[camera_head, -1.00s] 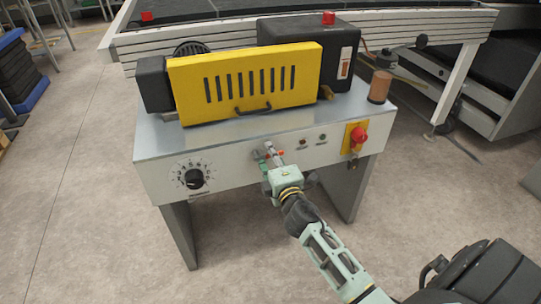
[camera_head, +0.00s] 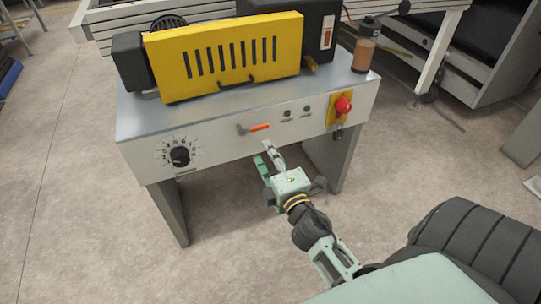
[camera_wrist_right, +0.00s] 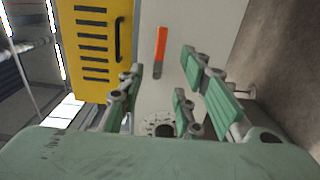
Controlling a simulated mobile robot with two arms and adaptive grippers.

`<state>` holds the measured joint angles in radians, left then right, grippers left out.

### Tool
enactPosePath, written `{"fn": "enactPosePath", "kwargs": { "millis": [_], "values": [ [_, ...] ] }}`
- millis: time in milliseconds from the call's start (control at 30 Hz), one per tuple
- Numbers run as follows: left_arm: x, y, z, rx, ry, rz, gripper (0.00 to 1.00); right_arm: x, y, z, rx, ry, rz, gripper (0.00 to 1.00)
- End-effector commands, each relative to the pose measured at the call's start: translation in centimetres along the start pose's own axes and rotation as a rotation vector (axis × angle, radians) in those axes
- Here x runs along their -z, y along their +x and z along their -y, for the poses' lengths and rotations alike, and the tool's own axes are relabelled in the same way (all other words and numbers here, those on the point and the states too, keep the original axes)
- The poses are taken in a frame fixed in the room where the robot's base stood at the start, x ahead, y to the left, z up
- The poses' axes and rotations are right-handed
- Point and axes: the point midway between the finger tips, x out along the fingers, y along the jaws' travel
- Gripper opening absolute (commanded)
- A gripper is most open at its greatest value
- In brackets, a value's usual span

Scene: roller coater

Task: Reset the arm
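My right gripper (camera_head: 266,158) is in front of the roller coater's front panel, a little below the lever with the orange handle (camera_head: 259,127). Its fingers are apart with nothing between them. In the right wrist view, the open fingers (camera_wrist_right: 160,85) point at the panel, and the orange handle (camera_wrist_right: 160,45) shows beyond them, clear of both sides. In the head view the lever lies nearly level, its orange end to the right. My left gripper is in neither view.
The machine has a yellow slotted guard (camera_head: 225,55), a dial (camera_head: 180,156) at left and a red emergency knob (camera_head: 343,105) at right. A brown cylinder (camera_head: 363,55) stands at its right corner. The floor (camera_head: 80,230) is clear in front and to the left.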

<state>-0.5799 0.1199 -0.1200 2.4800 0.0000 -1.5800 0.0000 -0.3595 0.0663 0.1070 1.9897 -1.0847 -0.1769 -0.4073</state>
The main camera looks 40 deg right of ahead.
Motion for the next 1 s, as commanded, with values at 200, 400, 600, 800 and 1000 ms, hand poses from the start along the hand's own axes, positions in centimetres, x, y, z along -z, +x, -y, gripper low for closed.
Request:
{"fn": "enactPosePath", "kwargs": {
  "millis": [200, 400, 600, 800, 1000],
  "values": [
    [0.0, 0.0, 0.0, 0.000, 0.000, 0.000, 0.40, -0.1, -0.5, -0.1, -0.001, -0.002, 0.002, 0.32],
    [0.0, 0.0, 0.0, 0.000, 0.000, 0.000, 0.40, -0.1, -0.5, -0.1, -0.001, -0.002, 0.001, 0.32],
    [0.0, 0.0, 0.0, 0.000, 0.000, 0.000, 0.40, -0.1, -0.5, 0.0, 0.000, 0.000, 0.002, 0.32],
    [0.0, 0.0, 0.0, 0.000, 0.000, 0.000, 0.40, -1.6, -1.5, 0.4, 0.059, 0.164, 0.098, 0.32],
    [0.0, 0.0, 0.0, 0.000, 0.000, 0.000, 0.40, -2.8, -6.5, 4.9, 0.329, 0.616, 0.340, 0.32]
  ]
}}
